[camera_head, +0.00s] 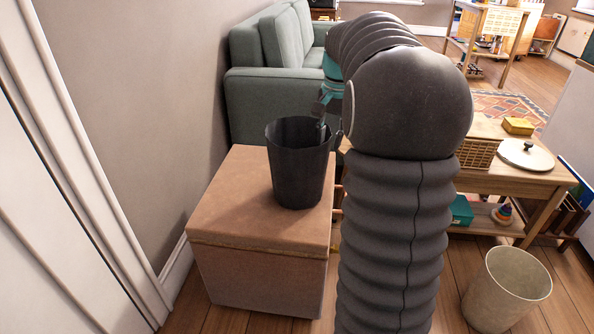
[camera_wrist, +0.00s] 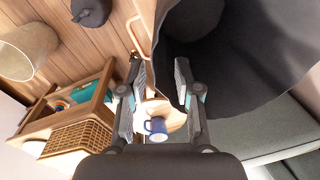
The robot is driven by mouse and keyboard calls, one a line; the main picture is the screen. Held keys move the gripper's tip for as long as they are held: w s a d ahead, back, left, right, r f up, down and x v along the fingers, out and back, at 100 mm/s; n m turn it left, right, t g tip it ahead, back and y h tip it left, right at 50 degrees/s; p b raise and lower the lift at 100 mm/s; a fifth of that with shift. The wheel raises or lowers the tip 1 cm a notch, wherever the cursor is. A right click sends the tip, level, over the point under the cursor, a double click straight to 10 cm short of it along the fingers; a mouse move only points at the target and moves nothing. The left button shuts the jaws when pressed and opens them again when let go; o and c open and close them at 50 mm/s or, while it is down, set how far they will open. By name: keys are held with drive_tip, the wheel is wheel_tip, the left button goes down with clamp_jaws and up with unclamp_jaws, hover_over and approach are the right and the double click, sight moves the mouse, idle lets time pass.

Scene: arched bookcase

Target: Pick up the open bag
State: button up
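The open bag (camera_head: 297,170) is a dark, bucket-shaped container with a wide mouth. It stands upright on a tan box-like ottoman (camera_head: 240,205) in the head view. My gripper (camera_head: 331,122) is at the right side of its rim, partly hidden by my arm. In the wrist view the bag (camera_wrist: 250,55) fills the upper right, and my gripper (camera_wrist: 157,85) has its fingers wide apart. The right finger overlaps the bag's dark inside, and the left finger is outside it. The bag's wall edge shows between them, with a gap to the left finger.
A grey-green sofa (camera_head: 270,95) stands behind the ottoman, with a wall at left. A wooden table (camera_head: 520,182) to the right holds a wicker basket (camera_head: 478,153) and a round lid (camera_head: 526,155). A beige bin (camera_head: 507,290) stands on the floor. A blue mug (camera_wrist: 156,128) shows beyond the fingers.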

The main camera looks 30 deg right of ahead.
sight(328, 148)
wheel_tip(328, 148, down, 4)
drive_tip(key=shift+a+b, duration=0.15)
drive_tip(key=shift+b, duration=0.25)
clamp_jaws()
drive_tip(key=shift+r, duration=0.1)
